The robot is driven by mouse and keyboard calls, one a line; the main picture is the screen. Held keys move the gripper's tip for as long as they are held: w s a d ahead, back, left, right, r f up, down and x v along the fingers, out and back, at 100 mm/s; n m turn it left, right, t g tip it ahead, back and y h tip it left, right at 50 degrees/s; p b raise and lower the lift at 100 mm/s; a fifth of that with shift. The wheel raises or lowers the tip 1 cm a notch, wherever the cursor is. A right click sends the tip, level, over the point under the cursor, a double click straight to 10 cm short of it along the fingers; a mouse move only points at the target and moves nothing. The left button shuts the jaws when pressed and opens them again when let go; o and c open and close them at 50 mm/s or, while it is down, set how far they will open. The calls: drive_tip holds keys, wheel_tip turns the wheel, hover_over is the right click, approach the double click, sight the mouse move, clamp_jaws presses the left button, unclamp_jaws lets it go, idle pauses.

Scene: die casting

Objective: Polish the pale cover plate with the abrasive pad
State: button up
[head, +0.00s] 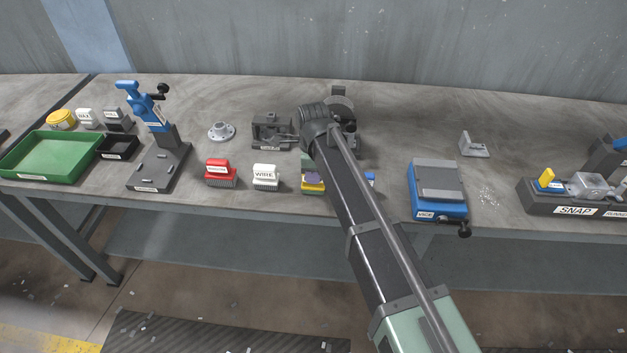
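My arm reaches up over the bench, and its dark wrist hides my gripper, so the fingers and anything in them do not show. The blue vice (438,210) stands right of my arm with flat grey pieces (440,178) on top. I cannot tell whether one is the cover plate. A pale grey bracket-like piece (473,146) lies behind the vice to the right.
A red brush (220,171) and a white wire brush (265,175) stand left of my arm. Further left are a flanged part (221,131), a blue press (152,108) and a green tray (52,152). A snap fixture (575,207) is at right. The back right bench is clear.

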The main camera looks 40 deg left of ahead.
clamp_jaws()
wheel_tip(320, 180, up, 6)
drive_tip(key=p, duration=0.6)
drive_tip(key=shift+r, duration=0.1)
